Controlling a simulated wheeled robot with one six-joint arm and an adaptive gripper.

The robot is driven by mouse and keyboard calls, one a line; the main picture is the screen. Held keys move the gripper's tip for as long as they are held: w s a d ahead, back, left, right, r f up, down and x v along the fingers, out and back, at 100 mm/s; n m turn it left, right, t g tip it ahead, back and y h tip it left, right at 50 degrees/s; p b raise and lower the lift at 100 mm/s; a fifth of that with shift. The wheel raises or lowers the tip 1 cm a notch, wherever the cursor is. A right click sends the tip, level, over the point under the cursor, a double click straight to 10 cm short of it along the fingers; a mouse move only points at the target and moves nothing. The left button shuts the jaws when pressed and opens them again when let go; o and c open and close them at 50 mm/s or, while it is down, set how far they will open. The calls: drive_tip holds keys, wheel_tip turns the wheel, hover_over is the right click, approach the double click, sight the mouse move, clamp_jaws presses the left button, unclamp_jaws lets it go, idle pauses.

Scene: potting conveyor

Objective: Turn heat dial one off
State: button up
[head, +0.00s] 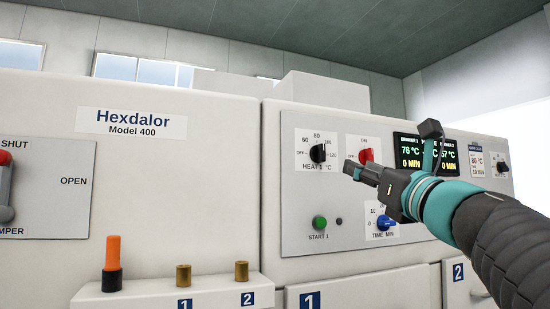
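The black heat dial one (317,153) is on a white plate labelled HEAT 1 °C, with OFF at its left and 60, 80, 100 and 120 around it. Its pointer is too small to read with certainty. My gripper (354,170) comes in from the right, with its dark fingertips just right of and a little below the dial in the picture. A gap shows between them and the dial, so the dial is not held. I cannot tell whether the fingers are open or shut.
A red knob (366,156) is partly behind my gripper. A green START 1 button (319,223) and blue TIME dial (385,222) are below. The display (411,152) reads 76 °C and 0 MIN. An orange-handled item (112,262) stands on the left ledge (145,288).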

sight(324, 152)
drive_tip(key=p+x, duration=0.2)
drive_tip(key=x, duration=1.1)
drive_tip(key=shift+w+a, duration=0.1)
drive_tip(key=shift+w, duration=0.05)
clamp_jaws()
